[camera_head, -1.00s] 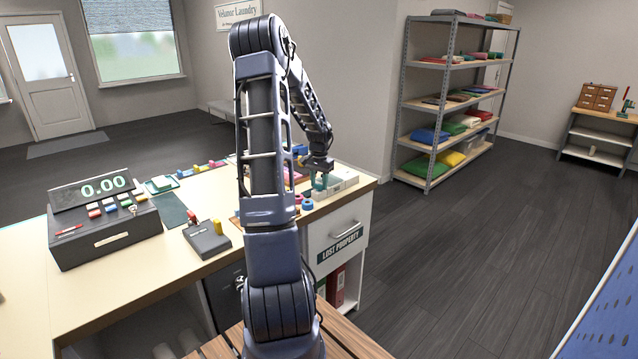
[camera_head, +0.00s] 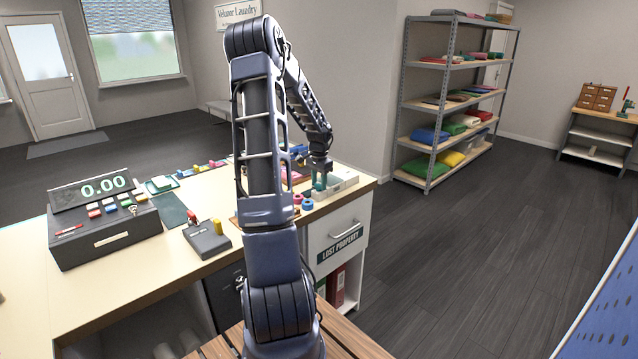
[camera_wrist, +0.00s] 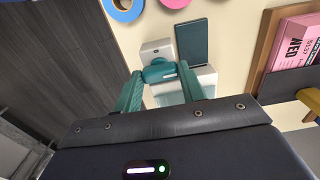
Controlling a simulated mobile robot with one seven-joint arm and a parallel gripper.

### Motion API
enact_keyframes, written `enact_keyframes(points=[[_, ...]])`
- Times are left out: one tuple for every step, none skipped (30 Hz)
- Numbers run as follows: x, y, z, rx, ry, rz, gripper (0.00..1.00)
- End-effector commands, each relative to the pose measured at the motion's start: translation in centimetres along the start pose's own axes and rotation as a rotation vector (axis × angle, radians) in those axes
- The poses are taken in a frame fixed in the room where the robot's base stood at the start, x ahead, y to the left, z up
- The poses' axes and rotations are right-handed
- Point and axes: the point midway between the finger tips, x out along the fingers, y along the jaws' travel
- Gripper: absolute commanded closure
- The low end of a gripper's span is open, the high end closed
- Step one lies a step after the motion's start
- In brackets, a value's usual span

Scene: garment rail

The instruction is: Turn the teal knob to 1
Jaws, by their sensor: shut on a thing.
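The teal knob (camera_wrist: 158,71) sits on a small white unit (camera_wrist: 155,47) and shows between my fingers in the wrist view. It has a pale mark on its face; I cannot read any numbers around it. My gripper (camera_wrist: 160,78), with teal fingers, is shut on the knob, one finger at each side. In the head view my gripper (camera_head: 320,184) is low over the white unit (camera_head: 345,181) at the counter's right end; there the knob is hidden by the fingers or too small to tell.
A dark teal card (camera_wrist: 192,42) lies beside the unit. Blue and pink rings (camera_wrist: 124,6) lie near the counter edge. A wooden tray (camera_wrist: 262,50) with a pink box (camera_wrist: 296,44) is close by. The cash register (camera_head: 105,222) and card terminal (camera_head: 207,240) stand further left.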

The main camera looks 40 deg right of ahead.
Motion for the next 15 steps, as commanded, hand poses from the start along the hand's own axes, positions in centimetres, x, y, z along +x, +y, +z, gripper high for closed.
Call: enact_keyframes(points=[[-0.03,-0.03,0.01,-0.001,0.000,0.000,0.83],[-0.03,-0.03,0.01,-0.001,0.000,0.000,0.58],[-0.03,-0.03,0.01,-0.001,0.000,0.000,0.51],[-0.03,-0.03,0.01,-0.001,0.000,0.000,0.51],[-0.03,-0.03,0.01,-0.001,0.000,0.000,0.51],[-0.03,-0.02,0.01,-0.001,0.000,0.000,0.51],[-0.02,-0.02,0.01,-0.001,0.000,0.000,0.51],[-0.02,-0.02,0.01,-0.001,0.000,0.000,0.51],[-0.02,-0.02,0.01,-0.001,0.000,0.000,0.51],[-0.02,-0.02,0.01,-0.001,0.000,0.000,0.51],[-0.03,-0.02,0.01,-0.001,0.000,0.000,0.51],[-0.10,-0.02,0.00,-0.001,0.000,0.000,0.51],[-0.20,-0.03,0.00,-0.001,0.000,-0.001,0.51],[-0.36,-0.04,0.00,-0.001,0.000,-0.001,0.51],[-0.66,-0.05,0.00,-0.002,0.001,-0.001,0.51]])
